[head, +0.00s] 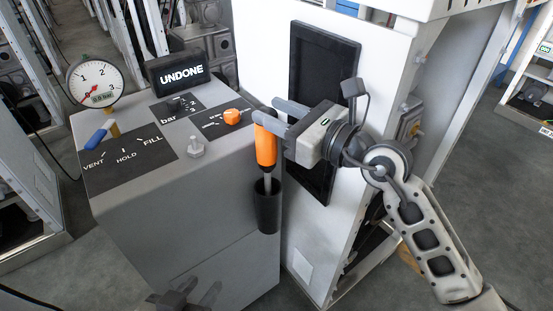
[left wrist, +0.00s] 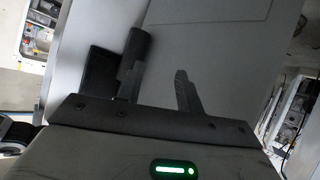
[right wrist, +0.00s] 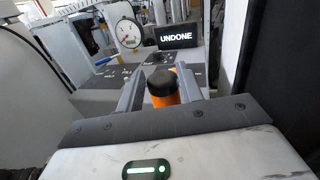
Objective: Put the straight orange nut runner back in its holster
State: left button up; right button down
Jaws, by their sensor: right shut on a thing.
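The orange nut runner (head: 265,148) hangs upright with its grey shaft down in the head view. My right gripper (head: 268,119) is shut on its upper part; its black top and orange body (right wrist: 163,88) show between the fingers in the right wrist view. The black holster (head: 267,210) is a cup on the side of the grey cabinet, directly below the tool. The shaft's lower end meets the holster mouth; I cannot tell how deep it sits. My left gripper (head: 187,294) is low in front of the cabinet. Its fingers (left wrist: 158,88) are apart and empty in the left wrist view.
The grey cabinet (head: 180,210) carries a pressure gauge (head: 94,83), a blue-handled lever (head: 99,136), an orange knob (head: 232,116) and a sign reading UNDONE (head: 181,72). A white frame with a dark panel (head: 322,70) stands close behind my right gripper.

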aim_at(275, 148)
notch_tip(275, 148, down, 7)
jog(key=shift+b, duration=1.25)
jog(key=shift+f, duration=0.45)
pick_arm(q)
jog(key=shift+s+d+f, duration=0.1)
jog(key=shift+f, duration=0.45)
